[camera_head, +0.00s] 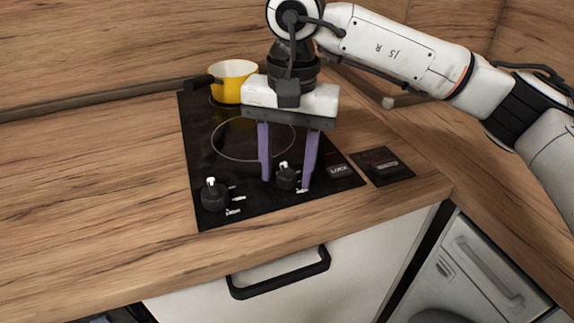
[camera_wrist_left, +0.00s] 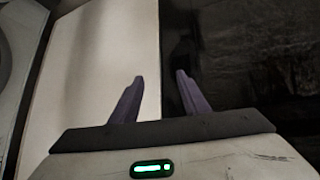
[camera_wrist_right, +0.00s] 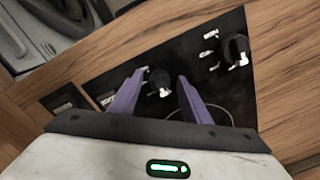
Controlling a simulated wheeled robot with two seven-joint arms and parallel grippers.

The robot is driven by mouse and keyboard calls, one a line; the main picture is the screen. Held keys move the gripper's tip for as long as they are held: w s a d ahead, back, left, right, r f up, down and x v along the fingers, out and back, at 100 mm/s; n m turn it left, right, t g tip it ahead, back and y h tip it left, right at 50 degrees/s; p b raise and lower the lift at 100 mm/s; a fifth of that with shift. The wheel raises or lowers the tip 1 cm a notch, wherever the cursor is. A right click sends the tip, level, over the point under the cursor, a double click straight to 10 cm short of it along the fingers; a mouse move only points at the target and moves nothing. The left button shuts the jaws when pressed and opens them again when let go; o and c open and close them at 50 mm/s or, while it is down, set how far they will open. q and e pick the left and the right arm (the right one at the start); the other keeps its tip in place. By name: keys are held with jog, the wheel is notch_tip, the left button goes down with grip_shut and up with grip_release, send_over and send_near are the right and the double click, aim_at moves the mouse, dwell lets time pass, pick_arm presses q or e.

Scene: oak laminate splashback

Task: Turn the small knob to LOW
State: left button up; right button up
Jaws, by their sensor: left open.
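The small knob (camera_head: 286,176) is black with a white mark on top and stands at the front right of the black hob. My right gripper (camera_head: 286,184) points down with one purple finger on each side of this knob. In the right wrist view the knob (camera_wrist_right: 159,80) sits between the open fingertips, with gaps visible on both sides. The knob's white mark points toward the back of the hob. White labels beside it are too small to read. My left gripper (camera_wrist_left: 159,77) is open and empty, in front of a pale panel and a dark area.
A larger black knob (camera_head: 214,195) stands to the left on the hob (camera_head: 200,140). A yellow pot (camera_head: 234,78) with a dark handle sits at the back. A small black panel (camera_head: 384,166) lies right of the hob. The wooden counter (camera_head: 100,190) is clear at left.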

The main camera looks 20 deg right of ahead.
aim_at(286, 170)
jog(key=c, duration=0.9)
jog(key=shift+m, duration=0.3)
jog(key=m+b, duration=0.1)
jog(key=m, duration=0.3)
jog(key=shift+a+m, duration=0.1)
jog(key=shift+m, duration=0.2)
jog(key=shift+w+m, duration=0.1)
jog(key=shift+m, duration=2.1)
jog(key=shift+r+h, duration=0.1)
jog(key=shift+h, duration=0.2)
jog(key=o, duration=1)
jog(key=r, duration=0.7)
jog(key=r+p, duration=0.1)
jog(key=r, duration=0.2)
jog(key=shift+s+r, duration=0.15)
jog(key=shift+s, duration=0.1)
